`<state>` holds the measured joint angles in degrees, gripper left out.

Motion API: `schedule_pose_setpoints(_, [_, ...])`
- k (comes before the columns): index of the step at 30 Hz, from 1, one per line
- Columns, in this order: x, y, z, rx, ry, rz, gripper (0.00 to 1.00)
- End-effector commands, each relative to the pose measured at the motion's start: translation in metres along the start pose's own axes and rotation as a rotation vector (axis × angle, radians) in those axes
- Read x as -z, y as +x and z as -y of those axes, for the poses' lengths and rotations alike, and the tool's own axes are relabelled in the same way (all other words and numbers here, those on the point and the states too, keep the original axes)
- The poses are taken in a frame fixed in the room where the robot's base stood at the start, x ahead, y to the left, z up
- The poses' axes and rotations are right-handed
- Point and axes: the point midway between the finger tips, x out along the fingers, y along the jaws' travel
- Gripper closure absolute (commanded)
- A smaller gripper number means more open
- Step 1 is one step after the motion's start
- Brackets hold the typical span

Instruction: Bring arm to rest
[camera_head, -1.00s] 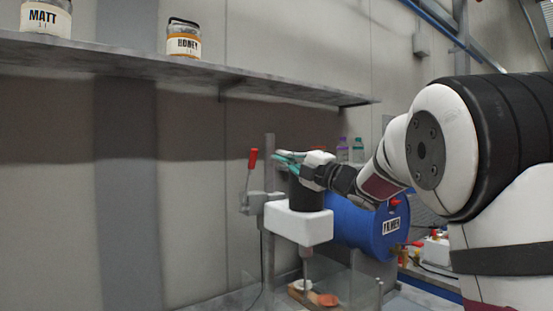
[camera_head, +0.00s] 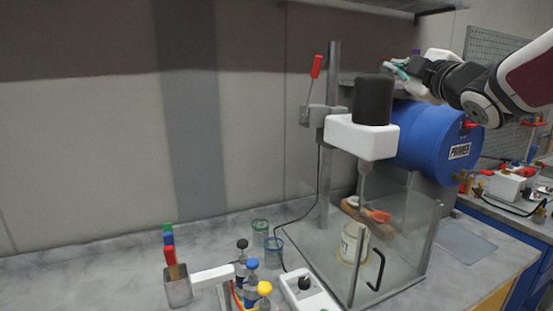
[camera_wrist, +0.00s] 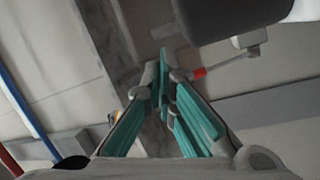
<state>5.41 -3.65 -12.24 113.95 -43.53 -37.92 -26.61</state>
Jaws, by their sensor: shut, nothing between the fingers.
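My arm reaches in from the upper right in the head view. My gripper (camera_head: 396,68) is up beside the black motor top of the mixer stand (camera_head: 372,100), in front of the blue primer drum (camera_head: 432,138). In the wrist view my gripper (camera_wrist: 163,62) shows its teal fingers drawn together, shut with nothing held. In that view the dark motor (camera_wrist: 232,15) and the red-tipped lever (camera_wrist: 200,72) lie close by the fingertips. I cannot tell the exact gap between my gripper and the motor.
A shelf (camera_head: 415,8) runs above at the upper right. A clear-walled box (camera_head: 415,255) holds a can under the mixer. Several bottles (camera_head: 251,285), two glass jars and a marker holder (camera_head: 178,288) stand on the grey bench (camera_head: 100,265). The bench's left part is clear.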

Motion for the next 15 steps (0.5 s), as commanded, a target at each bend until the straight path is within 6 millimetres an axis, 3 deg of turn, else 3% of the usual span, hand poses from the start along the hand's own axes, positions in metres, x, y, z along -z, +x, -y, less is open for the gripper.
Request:
schedule_pose_setpoints(4, [-0.014,-0.048,0.018,0.056,0.237,0.234,1.0])
schedule_pose_setpoints(8, [-0.022,-0.101,0.054,0.134,0.448,0.435,1.0])
schedule_pose_setpoints(15, [-0.011,-0.224,0.148,0.337,0.802,0.795,1.0])
